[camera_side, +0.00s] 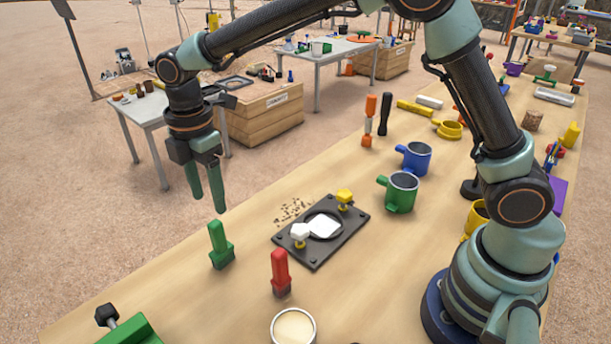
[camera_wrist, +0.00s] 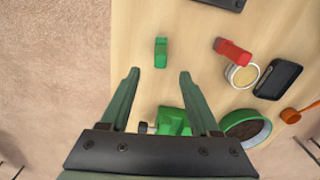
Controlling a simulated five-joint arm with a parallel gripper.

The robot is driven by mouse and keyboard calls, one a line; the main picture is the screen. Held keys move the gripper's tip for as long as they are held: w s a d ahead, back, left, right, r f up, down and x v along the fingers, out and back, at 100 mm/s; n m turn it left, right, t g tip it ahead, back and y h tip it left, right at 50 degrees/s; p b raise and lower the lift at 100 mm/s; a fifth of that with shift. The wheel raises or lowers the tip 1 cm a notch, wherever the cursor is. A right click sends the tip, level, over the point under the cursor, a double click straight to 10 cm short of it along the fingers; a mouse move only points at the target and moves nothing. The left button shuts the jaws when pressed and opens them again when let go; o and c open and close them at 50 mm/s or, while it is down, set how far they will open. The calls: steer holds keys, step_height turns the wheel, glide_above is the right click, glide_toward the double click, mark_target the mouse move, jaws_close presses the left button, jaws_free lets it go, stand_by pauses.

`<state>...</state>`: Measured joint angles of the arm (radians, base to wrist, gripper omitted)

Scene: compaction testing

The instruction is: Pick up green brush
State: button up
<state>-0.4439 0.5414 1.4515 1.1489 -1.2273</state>
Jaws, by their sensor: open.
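The green brush (camera_side: 220,246) stands upright on the wooden table near its left edge in the side view. In the wrist view the green brush (camera_wrist: 161,53) lies beyond the fingertips, roughly centred between them. My gripper (camera_side: 208,210) is open and empty, its fingers pointing down. It hangs above and slightly behind the brush, apart from it. In the wrist view my gripper (camera_wrist: 160,72) shows both fingers spread with table between them.
A red brush (camera_side: 280,273) stands to the right of the green one. A black plate (camera_side: 348,235) lies behind it, and a cream-filled cup (camera_side: 293,328) is at the front. A green object (camera_side: 132,331) with a black knob sits front left. Green and blue mugs (camera_side: 414,158) stand further back.

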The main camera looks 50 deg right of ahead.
mark_target(218, 235)
step_height(218, 235, down, 11)
steer(key=shift+r, duration=0.2)
jaws_close()
stand_by(0.4)
